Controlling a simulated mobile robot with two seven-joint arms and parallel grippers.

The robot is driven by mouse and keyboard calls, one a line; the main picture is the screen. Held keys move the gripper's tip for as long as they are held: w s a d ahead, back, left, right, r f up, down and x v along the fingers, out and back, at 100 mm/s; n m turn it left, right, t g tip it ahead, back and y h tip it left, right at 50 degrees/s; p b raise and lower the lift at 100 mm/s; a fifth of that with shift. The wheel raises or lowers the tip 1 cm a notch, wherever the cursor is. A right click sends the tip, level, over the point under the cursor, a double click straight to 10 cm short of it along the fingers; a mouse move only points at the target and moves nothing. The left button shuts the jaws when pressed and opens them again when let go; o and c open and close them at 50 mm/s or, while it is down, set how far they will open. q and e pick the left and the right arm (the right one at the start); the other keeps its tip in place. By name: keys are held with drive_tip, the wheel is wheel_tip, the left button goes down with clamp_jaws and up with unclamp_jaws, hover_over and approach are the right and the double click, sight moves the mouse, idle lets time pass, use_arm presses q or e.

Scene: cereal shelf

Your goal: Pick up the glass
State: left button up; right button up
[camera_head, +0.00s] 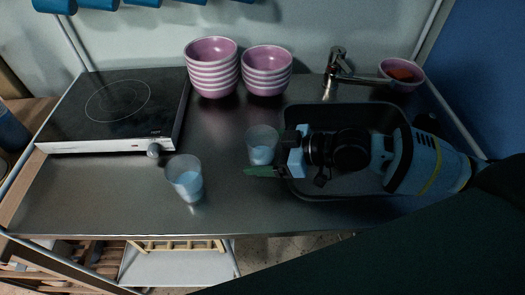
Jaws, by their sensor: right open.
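One clear glass (262,143) with a pale blue lower part stands upright on the metal counter, left of the dark sink. A second similar glass (186,179) stands nearer the front edge, to its left. My right gripper (268,160) reaches in from the right over the sink and points left. It is open at the first glass, with a green fingertip just in front of the glass base. The other finger is hard to make out, so I cannot tell if the glass is between the fingers or touched. My left gripper is not in view.
A black cooktop (118,105) lies at the left. Two stacks of pink bowls (211,68) stand at the back. A faucet (338,65) and a pink bowl (402,75) with reddish contents are behind the sink (300,115). The counter's front left is clear.

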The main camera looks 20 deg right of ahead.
sight(261, 143)
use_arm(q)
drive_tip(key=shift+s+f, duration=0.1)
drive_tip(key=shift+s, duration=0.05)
use_arm(e)
drive_tip(key=shift+a+f, duration=0.15)
drive_tip(key=shift+c, duration=0.4)
drive_tip(key=shift+w, duration=0.1)
drive_tip(key=c, duration=1.1)
drive_tip(key=shift+r, duration=0.25)
